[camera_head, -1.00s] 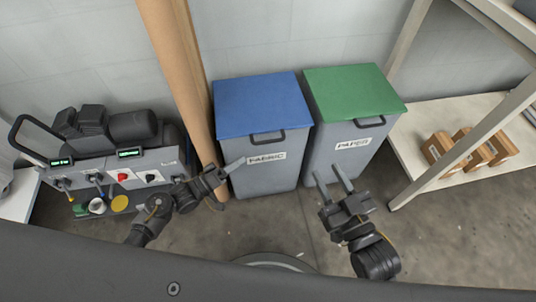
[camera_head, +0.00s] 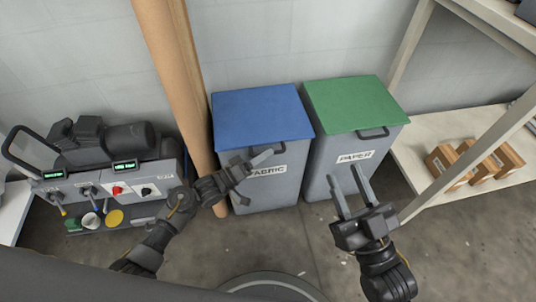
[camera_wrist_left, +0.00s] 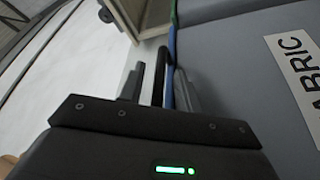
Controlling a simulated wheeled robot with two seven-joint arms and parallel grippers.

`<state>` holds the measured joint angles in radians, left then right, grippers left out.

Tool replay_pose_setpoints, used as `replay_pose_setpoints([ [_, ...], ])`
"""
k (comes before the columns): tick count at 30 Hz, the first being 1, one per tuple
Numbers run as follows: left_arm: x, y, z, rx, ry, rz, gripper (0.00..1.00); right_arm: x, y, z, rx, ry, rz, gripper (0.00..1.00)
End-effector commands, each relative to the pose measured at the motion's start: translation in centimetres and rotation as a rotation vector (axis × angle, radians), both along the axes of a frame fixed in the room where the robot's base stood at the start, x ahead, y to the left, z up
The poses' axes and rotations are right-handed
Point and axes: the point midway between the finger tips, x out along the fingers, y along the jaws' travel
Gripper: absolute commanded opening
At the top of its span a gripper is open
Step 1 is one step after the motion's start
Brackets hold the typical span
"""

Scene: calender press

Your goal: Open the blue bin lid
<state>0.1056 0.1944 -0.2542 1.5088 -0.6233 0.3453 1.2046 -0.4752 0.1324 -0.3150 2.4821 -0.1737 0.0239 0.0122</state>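The blue bin lid (camera_head: 262,112) lies flat and closed on the grey bin labelled FABRIC (camera_head: 285,185) in the head view. My left gripper (camera_head: 262,160) is at the lid's front edge, over the upper front of that bin, and partly covers the label and handle. In the left wrist view, the black handle (camera_wrist_left: 160,72) stands between the two separated fingers of the left gripper (camera_wrist_left: 158,88), with the blue lid edge (camera_wrist_left: 172,62) just beside it. Whether a finger touches the handle is unclear. My right gripper (camera_head: 351,188) is open and empty in front of the green-lidded bin.
The green-lidded PAPER bin (camera_head: 352,105) stands close on the right. A brown post (camera_head: 170,75) rises just left of the blue bin. A machine with knobs (camera_head: 105,180) is at the left. A shelf (camera_head: 440,140) with cardboard boxes is at the right. The front floor is open.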

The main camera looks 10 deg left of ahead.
Motion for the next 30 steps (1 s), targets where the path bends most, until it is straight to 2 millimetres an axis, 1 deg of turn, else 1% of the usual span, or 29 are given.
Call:
replay_pose_setpoints([
  [1, 0.35, -0.43, 0.05, -0.001, -0.001, 0.000, 0.33, 0.01, -0.11, 0.04, 0.007, -0.012, -0.003, 0.36],
  [5, 0.81, -1.08, 0.29, -0.001, -0.001, 0.000, 0.33, -0.01, -0.28, 0.34, 0.018, -0.032, -0.007, 0.36],
  [14, 0.93, -1.22, 0.33, 0.001, 0.001, 0.001, 0.33, -0.03, -0.34, 0.47, 0.022, -0.039, -0.007, 0.36],
  [22, 0.92, -1.19, 0.32, 0.001, 0.001, 0.001, 0.00, -0.01, -0.34, 0.47, 0.022, -0.040, -0.008, 0.36],
  [30, 0.90, -1.18, 0.32, 0.001, 0.001, 0.001, 0.00, -0.01, -0.33, 0.47, 0.021, -0.039, -0.008, 0.36],
])
